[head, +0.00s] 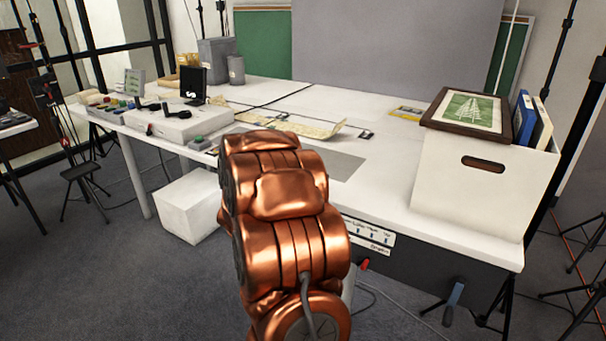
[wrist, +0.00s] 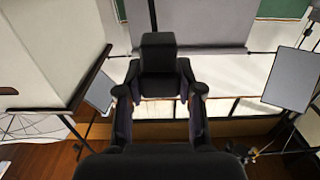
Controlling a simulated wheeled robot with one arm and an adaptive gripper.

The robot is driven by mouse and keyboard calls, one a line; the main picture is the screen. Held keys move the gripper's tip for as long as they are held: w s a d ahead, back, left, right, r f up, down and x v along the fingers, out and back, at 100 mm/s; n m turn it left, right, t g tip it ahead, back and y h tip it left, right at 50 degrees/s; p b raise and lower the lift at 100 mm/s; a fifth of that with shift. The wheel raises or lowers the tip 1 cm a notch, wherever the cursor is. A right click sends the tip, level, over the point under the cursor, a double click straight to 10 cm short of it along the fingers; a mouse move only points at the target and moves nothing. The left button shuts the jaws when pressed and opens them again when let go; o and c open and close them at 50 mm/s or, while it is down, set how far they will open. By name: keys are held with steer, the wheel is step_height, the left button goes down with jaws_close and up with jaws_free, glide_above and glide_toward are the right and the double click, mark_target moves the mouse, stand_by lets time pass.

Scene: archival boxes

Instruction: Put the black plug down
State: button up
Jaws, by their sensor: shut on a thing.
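My gripper (wrist: 160,90) shows in the wrist view as two dark fingers closed on a black block, which appears to be the black plug (wrist: 158,50). The plug sits between the fingertips, and its outline is hard to part from the dark fingers. The room is behind it in the wrist view, and no surface shows touching it. In the head view my copper-coloured arm stands in front of the white table (head: 390,185), and neither the gripper nor the plug can be seen there.
A white archival box (head: 475,195) with a framed green picture (head: 470,112) on top stands at the table's right end. Papers (head: 295,125) lie mid-table. A white device (head: 180,122) and a black stand (head: 193,82) are at the left. The table's right middle is clear.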

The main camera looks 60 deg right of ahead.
steer(key=w+d, duration=0.4)
steer(key=w, duration=0.1)
steer(key=w+d+f, duration=0.1)
steer(key=w+d, duration=0.1)
steer(key=w, duration=0.1)
steer(key=shift+w+d, duration=0.25)
steer(key=shift+f+b, duration=0.35)
steer(key=shift+f, duration=1.4)
steer(key=shift+f, duration=0.15)
steer(key=o, duration=1.2)
steer(key=shift+c, duration=0.2)
steer(key=shift+a, duration=0.2)
steer(key=a, duration=1.1)
steer(key=shift+s+a, duration=0.2)
steer(key=shift+a, duration=0.1)
